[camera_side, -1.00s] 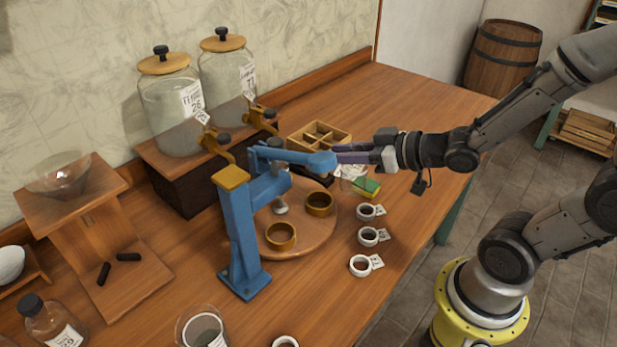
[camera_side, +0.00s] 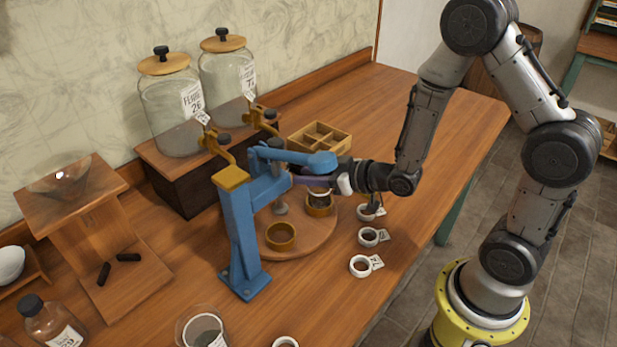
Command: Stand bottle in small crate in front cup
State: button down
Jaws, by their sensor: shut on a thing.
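My gripper (camera_side: 312,184), with purple fingers, is shut on a small clear bottle (camera_side: 319,196) at the right-hand brass cup (camera_side: 320,209) on the round wooden turntable (camera_side: 305,241). The bottle is mostly hidden by the fingers and wrist; I cannot tell whether its base is inside the cup. A second brass cup (camera_side: 281,237) stands at the near left of the turntable and looks empty. The small wooden crate (camera_side: 320,139) with several compartments stands behind, and no bottle shows in it.
A blue press (camera_side: 240,225) stands at the turntable's left, its arm reaching over close to my fingers. Two large jars (camera_side: 171,105) stand on a wooden stand behind. The back right tabletop is clear.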

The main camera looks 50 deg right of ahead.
jog(key=shift+f, duration=0.25)
jog(key=shift+f, duration=0.1)
jog(key=c, duration=0.6)
grip_release()
jog(key=shift+f, duration=0.1)
jog(key=shift+c, duration=0.2)
